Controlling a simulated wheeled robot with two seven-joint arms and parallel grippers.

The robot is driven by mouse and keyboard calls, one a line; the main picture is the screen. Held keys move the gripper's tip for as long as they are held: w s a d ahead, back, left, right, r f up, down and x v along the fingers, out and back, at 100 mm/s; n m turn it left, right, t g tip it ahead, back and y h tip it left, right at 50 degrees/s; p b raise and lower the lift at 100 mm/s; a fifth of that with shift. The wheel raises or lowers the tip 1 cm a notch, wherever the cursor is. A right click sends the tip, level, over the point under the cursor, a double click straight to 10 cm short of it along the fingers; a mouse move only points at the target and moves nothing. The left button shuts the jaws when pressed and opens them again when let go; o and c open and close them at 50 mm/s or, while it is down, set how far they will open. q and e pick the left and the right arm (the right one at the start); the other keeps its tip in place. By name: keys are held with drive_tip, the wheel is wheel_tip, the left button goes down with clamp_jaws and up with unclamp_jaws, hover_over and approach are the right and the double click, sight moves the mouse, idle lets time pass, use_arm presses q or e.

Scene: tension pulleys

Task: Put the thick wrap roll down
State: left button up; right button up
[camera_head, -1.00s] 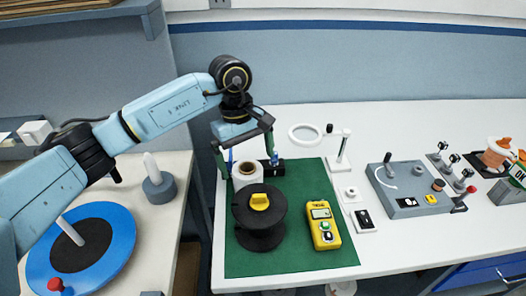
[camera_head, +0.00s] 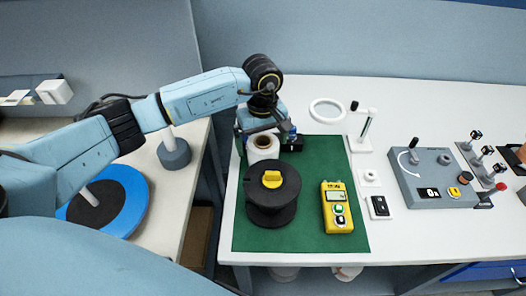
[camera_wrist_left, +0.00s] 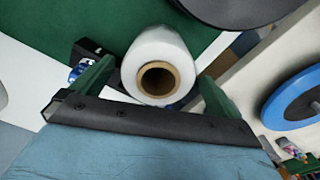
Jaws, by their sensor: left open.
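The thick wrap roll (camera_head: 263,148) is a white roll with a brown cardboard core. It stands upright near the back left of the green mat, behind the black spool. My left gripper (camera_head: 266,136) is open above and behind it. In the left wrist view, my left gripper's green fingers (camera_wrist_left: 157,84) are spread on either side of the wrap roll (camera_wrist_left: 160,48), with a gap visible at the left finger. I cannot tell how close the right finger is. My right gripper is not in view.
The black spool (camera_head: 272,211) with a yellow knob stands in front of the roll. A yellow meter (camera_head: 337,207) lies to its right on the green mat (camera_head: 310,235). A magnifier stand (camera_head: 361,142) is behind right. A blue disc (camera_head: 125,215) is on the left bench.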

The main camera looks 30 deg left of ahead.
use_arm(q)
wheel_tip(320, 180, down, 2)
drive_tip(key=shift+d+f, duration=0.15)
drive_tip(key=shift+f, duration=0.35)
drive_tip(key=shift+w, duration=0.1)
drive_tip(key=c, duration=1.4)
drive_tip(key=shift+c, duration=0.2)
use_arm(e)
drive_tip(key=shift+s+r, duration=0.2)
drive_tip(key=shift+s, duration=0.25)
use_arm(q)
drive_tip(key=shift+r, duration=0.15)
wheel_tip(320, 180, up, 18)
drive_tip(key=b, duration=0.1)
drive_tip(key=shift+f, duration=0.2)
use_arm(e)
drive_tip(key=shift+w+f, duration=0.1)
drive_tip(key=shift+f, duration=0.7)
